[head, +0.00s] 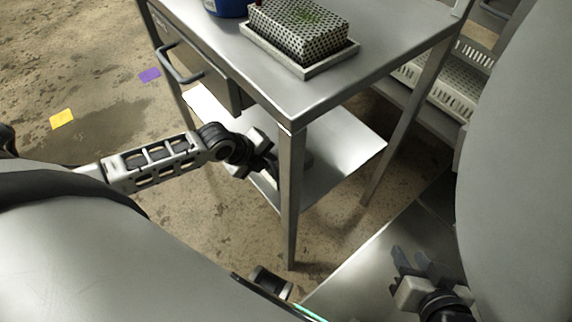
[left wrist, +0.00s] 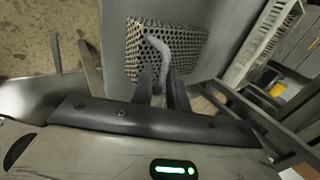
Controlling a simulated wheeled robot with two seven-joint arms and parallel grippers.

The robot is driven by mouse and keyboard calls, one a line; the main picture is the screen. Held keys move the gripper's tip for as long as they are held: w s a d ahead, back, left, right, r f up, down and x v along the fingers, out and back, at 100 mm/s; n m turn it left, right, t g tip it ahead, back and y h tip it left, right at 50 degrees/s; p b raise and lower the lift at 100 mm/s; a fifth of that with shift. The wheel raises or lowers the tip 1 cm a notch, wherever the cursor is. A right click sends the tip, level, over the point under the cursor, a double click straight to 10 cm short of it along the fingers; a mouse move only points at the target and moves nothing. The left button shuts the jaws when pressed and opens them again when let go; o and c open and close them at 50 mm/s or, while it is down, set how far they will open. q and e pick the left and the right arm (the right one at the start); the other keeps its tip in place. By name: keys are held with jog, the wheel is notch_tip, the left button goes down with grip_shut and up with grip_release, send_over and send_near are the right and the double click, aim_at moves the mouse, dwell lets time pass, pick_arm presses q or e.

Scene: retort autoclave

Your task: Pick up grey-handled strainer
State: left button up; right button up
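In the left wrist view a perforated metal strainer (left wrist: 190,45) shows ahead of my left gripper, with its bent grey handle (left wrist: 160,46) pointing back toward me. The two dark fingers of my left gripper (left wrist: 162,75) lie on either side of the handle's near end; whether they touch it I cannot tell. In the head view my left gripper (head: 268,165) reaches under the steel table beside its front leg, and the strainer is mostly hidden there. My right gripper (head: 412,262) is open and empty at the lower right.
The steel table (head: 330,85) has a drawer (head: 195,65), a lower shelf (head: 345,150) and a front leg (head: 290,200) close to my left gripper. A perforated box (head: 298,30) on a tray (head: 318,68) and a blue container (head: 228,6) stand on top. A rack with white perforated trays (head: 440,90) stands at right.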

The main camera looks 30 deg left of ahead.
pick_arm(q)
jog(key=shift+w+d+f, duration=0.2)
jog(key=shift+w+f, duration=0.2)
jog(key=shift+f, duration=0.2)
grip_shut()
jog(key=shift+w+r, duration=0.1)
dwell(0.9)
